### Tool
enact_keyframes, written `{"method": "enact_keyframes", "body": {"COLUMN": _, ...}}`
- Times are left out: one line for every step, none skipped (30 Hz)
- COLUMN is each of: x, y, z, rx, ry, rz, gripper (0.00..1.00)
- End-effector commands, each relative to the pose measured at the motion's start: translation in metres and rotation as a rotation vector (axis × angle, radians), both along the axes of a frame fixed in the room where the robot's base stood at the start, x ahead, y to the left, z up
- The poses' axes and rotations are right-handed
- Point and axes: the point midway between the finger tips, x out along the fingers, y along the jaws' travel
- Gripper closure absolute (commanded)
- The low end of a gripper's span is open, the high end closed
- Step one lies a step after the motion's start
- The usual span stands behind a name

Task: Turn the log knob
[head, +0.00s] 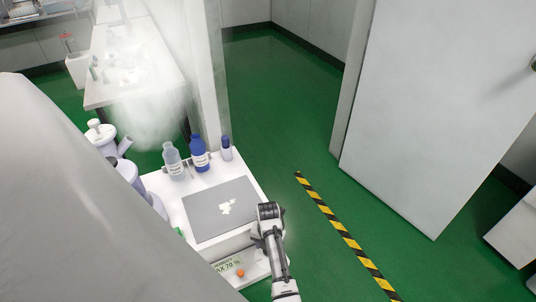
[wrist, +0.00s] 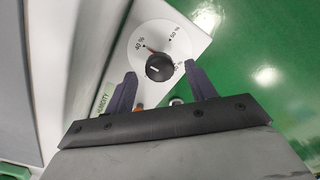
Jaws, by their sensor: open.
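A round black knob (wrist: 159,67) with a short white mark sits on a white dial plate (wrist: 150,38) in the wrist view. The plate carries percent markings such as 40 % and 50 %, and a small red line shows just above the knob. My gripper (wrist: 160,76) is open, with one dark finger on the left and one on the right of the knob. I cannot tell whether either finger touches it. In the head view my gripper (head: 258,242) is at the right side of the white bench; the knob cannot be made out there.
A green-white humidity sign (head: 227,265) reads MAX 70 %, with an orange item (head: 240,272) below it. A grey mat (head: 205,215), a clear bottle (head: 173,160), a blue bottle (head: 199,154) and a small dark-capped bottle (head: 226,149) are on the bench.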

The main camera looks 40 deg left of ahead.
Motion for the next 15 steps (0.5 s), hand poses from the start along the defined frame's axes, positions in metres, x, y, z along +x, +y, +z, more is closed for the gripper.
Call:
{"method": "enact_keyframes", "body": {"x": -0.0001, "y": 0.0001, "z": -0.0046, "rx": 0.000, "ry": 0.001, "rz": 0.000, "gripper": 0.44}}
{"method": "enact_keyframes", "body": {"x": 0.0000, "y": 0.0001, "z": -0.0065, "rx": 0.000, "ry": 0.000, "rz": 0.000, "gripper": 0.44}}
{"method": "enact_keyframes", "body": {"x": 0.0000, "y": 0.0001, "z": -0.0086, "rx": 0.000, "ry": -0.001, "rz": 0.000, "gripper": 0.44}}
{"method": "enact_keyframes", "body": {"x": 0.0000, "y": 0.0000, "z": -0.0099, "rx": 0.000, "ry": 0.000, "rz": 0.000, "gripper": 0.44}}
{"method": "enact_keyframes", "body": {"x": 0.0000, "y": -0.0001, "z": -0.0107, "rx": 0.000, "ry": 0.000, "rz": 0.000, "gripper": 0.44}}
{"method": "enact_keyframes", "body": {"x": 0.0000, "y": -0.0001, "z": -0.0114, "rx": 0.000, "ry": 0.000, "rz": 0.000, "gripper": 0.44}}
{"method": "enact_keyframes", "body": {"x": 0.0001, "y": -0.0001, "z": -0.0116, "rx": 0.000, "ry": -0.001, "rz": 0.000, "gripper": 0.44}}
{"method": "enact_keyframes", "body": {"x": 0.0001, "y": -0.0001, "z": -0.0117, "rx": 0.000, "ry": -0.001, "rz": 0.000, "gripper": 0.44}}
{"method": "enact_keyframes", "body": {"x": 0.0001, "y": -0.0001, "z": -0.0117, "rx": 0.000, "ry": -0.001, "rz": 0.000, "gripper": 0.44}}
{"method": "enact_keyframes", "body": {"x": 0.0001, "y": -0.0001, "z": -0.0116, "rx": 0.000, "ry": -0.001, "rz": 0.000, "gripper": 0.44}}
{"method": "enact_keyframes", "body": {"x": 0.0002, "y": 0.0000, "z": -0.0116, "rx": 0.000, "ry": -0.001, "rz": 0.000, "gripper": 0.44}}
{"method": "enact_keyframes", "body": {"x": 0.0002, "y": 0.0000, "z": -0.0115, "rx": 0.000, "ry": -0.001, "rz": 0.000, "gripper": 0.44}}
{"method": "enact_keyframes", "body": {"x": 0.0002, "y": 0.0000, "z": -0.0115, "rx": 0.000, "ry": -0.001, "rz": 0.000, "gripper": 0.44}}
{"method": "enact_keyframes", "body": {"x": 0.0002, "y": 0.0000, "z": -0.0114, "rx": 0.000, "ry": -0.001, "rz": 0.000, "gripper": 0.48}}
{"method": "enact_keyframes", "body": {"x": 0.0002, "y": 0.0000, "z": -0.0114, "rx": 0.000, "ry": -0.001, "rz": 0.000, "gripper": 0.54}}
